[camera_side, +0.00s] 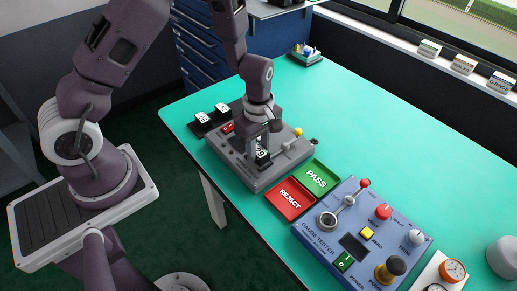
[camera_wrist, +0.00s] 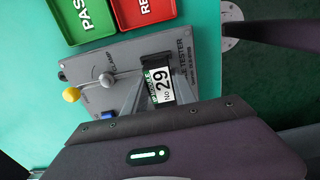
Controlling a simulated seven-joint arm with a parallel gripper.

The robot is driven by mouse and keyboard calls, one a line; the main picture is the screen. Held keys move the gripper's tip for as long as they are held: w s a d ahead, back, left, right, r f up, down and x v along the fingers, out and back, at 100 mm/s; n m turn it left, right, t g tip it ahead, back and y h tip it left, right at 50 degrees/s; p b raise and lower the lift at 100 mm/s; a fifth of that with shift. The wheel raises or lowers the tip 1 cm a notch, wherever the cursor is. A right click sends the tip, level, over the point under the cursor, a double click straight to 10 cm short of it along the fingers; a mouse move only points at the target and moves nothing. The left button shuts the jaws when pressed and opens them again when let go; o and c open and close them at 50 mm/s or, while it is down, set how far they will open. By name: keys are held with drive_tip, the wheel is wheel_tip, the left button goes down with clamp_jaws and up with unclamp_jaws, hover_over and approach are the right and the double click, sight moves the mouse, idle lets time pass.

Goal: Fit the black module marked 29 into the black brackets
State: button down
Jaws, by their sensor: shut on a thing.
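The black module marked 29 (camera_side: 263,157) has a white and green label and is between the fingers of my gripper (camera_side: 262,148). My gripper is shut on it, over the grey tester fixture (camera_side: 246,176). In the wrist view the module (camera_wrist: 160,88) shows its label "No 29" facing the camera, with a finger of my gripper (camera_wrist: 158,92) on each side. I cannot tell whether the module touches the fixture or is held just above it. The black brackets are not clearly visible; my gripper and the module cover that area.
A lever with a yellow knob (camera_side: 298,132) stands on the fixture's right side. Two black modules (camera_side: 202,117) with white labels stand behind left. Green PASS (camera_side: 316,177) and red REJECT (camera_side: 290,199) trays lie in front, beside a blue gauge tester (camera_side: 362,235).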

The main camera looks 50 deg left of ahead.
drive_tip(key=shift+f, duration=0.6)
drive_tip(key=c, duration=1.3)
unclamp_jaws()
drive_tip(key=shift+r, duration=5.5)
wheel_tip(320, 180, up, 7)
hover_over(259, 150)
drive_tip(key=shift+a, duration=0.1)
